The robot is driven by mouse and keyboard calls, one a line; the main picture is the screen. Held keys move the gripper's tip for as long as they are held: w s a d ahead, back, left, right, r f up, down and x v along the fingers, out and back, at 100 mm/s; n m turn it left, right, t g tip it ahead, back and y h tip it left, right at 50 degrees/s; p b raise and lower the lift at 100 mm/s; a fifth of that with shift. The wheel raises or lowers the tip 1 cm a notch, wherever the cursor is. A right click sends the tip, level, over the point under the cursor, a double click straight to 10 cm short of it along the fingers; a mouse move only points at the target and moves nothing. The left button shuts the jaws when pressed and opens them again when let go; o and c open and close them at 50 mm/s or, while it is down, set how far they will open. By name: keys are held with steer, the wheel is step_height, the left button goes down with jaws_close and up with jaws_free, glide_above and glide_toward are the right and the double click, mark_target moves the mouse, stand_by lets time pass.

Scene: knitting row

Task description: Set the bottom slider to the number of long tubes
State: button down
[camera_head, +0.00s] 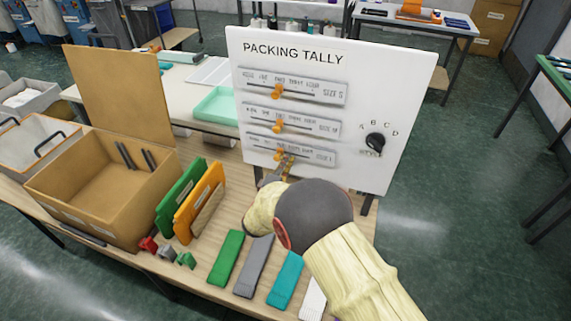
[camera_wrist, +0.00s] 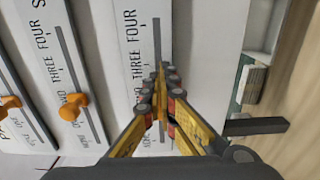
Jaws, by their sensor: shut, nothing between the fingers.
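The white PACKING TALLY board (camera_head: 400,75) stands at the back of the table with three labelled sliders. The bottom slider (camera_head: 316,158) is marked for size L. Its orange knob (camera_head: 279,155) is left of the track's middle, partly covered by my gripper (camera_head: 285,163). In the wrist view my gripper (camera_wrist: 163,85) is closed over the bottom slider's track (camera_wrist: 157,40), below the word THREE; I cannot separate the knob from the fingers there. Long flat ribbed pieces, green (camera_head: 226,258), grey (camera_head: 254,265), teal (camera_head: 286,279) and white (camera_head: 313,299), lie in front; I cannot tell if these are the tubes.
The middle knob (camera_head: 277,126) and top knob (camera_head: 277,91) sit just above. A black dial (camera_head: 375,141) is at right. An open cardboard box (camera_head: 85,215) with two dark bars inside, green and orange upright holders (camera_head: 181,195), and small red, grey and green pieces (camera_head: 186,259) stand left.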

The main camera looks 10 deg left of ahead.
mark_target(277, 160)
steer(key=shift+w+a+b, duration=0.15)
steer(key=shift+a+b, duration=0.45)
steer(key=shift+a, duration=0.5)
steer(key=shift+w+a+b, duration=0.1)
steer(key=shift+a+b, duration=0.5)
steer(key=shift+a, duration=0.45)
steer(key=shift+d, duration=0.1)
steer(key=shift+s+d+b, duration=0.1)
steer(key=shift+d+b, duration=0.3)
steer(key=shift+d, duration=0.1)
steer(key=s+a, duration=0.1)
steer(key=s, duration=0.7)
steer(key=shift+b, duration=0.45)
